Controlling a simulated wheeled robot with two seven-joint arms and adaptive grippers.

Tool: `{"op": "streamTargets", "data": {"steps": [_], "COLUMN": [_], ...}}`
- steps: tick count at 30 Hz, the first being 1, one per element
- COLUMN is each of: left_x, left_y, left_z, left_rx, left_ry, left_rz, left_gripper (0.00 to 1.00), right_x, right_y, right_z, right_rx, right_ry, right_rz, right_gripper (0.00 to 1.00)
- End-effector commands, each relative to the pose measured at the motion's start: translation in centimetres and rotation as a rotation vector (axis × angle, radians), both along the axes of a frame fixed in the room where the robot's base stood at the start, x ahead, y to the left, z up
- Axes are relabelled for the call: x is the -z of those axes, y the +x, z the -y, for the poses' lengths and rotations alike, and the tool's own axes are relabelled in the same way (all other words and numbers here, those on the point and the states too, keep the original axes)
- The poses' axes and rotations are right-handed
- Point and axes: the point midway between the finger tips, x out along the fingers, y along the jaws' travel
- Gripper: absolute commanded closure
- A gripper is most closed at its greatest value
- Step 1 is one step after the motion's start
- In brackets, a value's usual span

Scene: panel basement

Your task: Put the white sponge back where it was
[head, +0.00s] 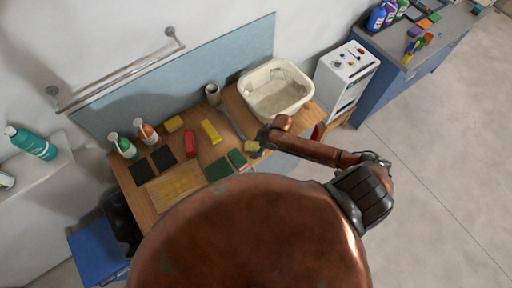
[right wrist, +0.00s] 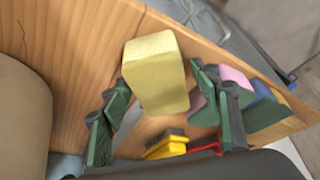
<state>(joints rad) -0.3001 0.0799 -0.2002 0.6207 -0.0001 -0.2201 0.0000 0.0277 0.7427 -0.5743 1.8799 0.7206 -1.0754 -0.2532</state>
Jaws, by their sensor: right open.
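No clearly white sponge stands out in either view. The palest one is a cream-yellow block sponge (right wrist: 155,75), seen in the right wrist view on a wooden surface. It also shows in the head view (head: 252,147) at the table's front edge, below the basin. My right gripper (right wrist: 160,80) is open, with one green-padded finger on either side of this sponge. I cannot tell whether the fingers touch it. In the head view my right gripper (head: 264,136) is small and partly hidden by its arm. My left gripper is not in view.
The wooden table (head: 222,145) holds yellow blocks (head: 210,131), a red block (head: 190,144), green pads (head: 218,169), dark pads (head: 163,158), spray bottles (head: 124,147) and a cup (head: 213,93). A cream basin (head: 252,86) stands at the right, beside a white cabinet (head: 345,75).

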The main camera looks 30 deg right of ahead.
Motion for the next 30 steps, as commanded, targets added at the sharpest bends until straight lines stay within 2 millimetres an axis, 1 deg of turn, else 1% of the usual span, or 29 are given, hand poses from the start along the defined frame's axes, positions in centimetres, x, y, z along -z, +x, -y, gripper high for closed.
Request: {"op": "streamTargets", "data": {"steps": [5,8,11,21,25,30], "left_x": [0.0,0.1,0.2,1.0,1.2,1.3], "left_y": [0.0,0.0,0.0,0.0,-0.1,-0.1], "left_z": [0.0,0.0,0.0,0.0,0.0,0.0], "left_rx": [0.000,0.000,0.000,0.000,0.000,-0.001], "left_ry": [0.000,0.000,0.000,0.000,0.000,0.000], "left_rz": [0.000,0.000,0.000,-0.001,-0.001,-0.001], "left_gripper": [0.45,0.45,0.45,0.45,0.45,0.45], "right_x": [-0.1,-0.7,-1.9,-8.4,-10.1,-11.1], "right_y": [0.0,-0.1,-0.5,-2.3,-2.7,-3.1], "right_z": [0.0,0.3,0.7,2.7,3.3,3.5], "right_rx": [0.000,0.001,-0.001,-0.001,0.000,0.001], "right_ry": [0.000,-0.001,-0.001,-0.002,-0.001,0.001], "right_rz": [0.000,0.001,0.001,0.001,0.001,-0.001], "right_gripper": [0.43,0.43,0.43,0.43,0.43,0.43]}}
